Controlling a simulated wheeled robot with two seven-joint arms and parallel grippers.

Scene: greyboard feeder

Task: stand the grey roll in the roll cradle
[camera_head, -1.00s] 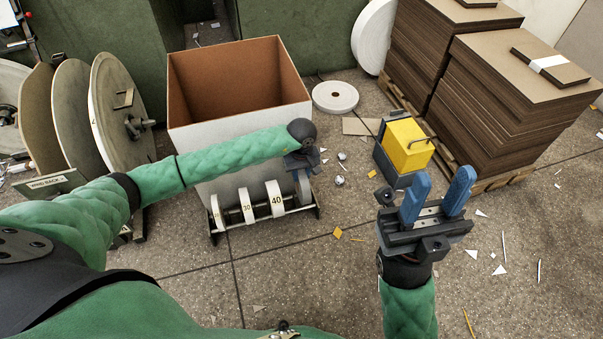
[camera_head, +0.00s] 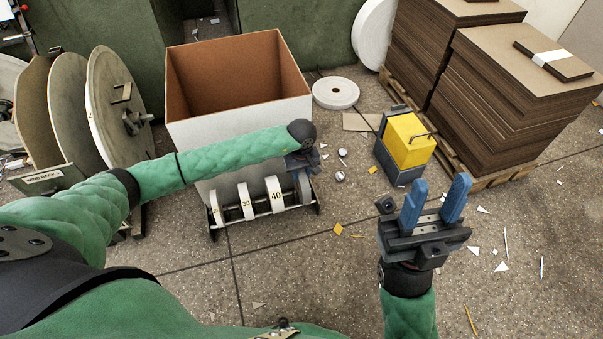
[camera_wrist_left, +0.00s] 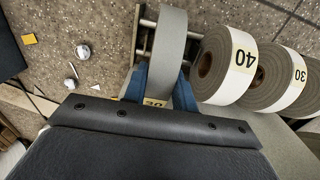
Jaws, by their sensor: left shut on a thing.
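The grey roll (camera_wrist_left: 172,52) is upright between the blue fingers of my left gripper (camera_wrist_left: 158,85), which is shut on it. A yellow label shows on its rim near the fingers. In the head view the grey roll (camera_head: 304,188) is partly hidden below my left gripper (camera_head: 300,166). It is at the right end of the roll cradle (camera_head: 318,207), beside the white roll marked 40 (camera_head: 274,195). The cradle's rails (camera_wrist_left: 146,40) show beside the roll in the wrist view. I cannot tell whether the roll rests on them. My right gripper (camera_head: 436,198) is open and empty.
Another white roll marked 30 (camera_head: 246,202) stands in the cradle. A large open box (camera_head: 240,115) is behind it. A yellow and grey block (camera_head: 408,142) and stacked boards (camera_head: 525,110) are at the right. Paper scraps litter the open floor.

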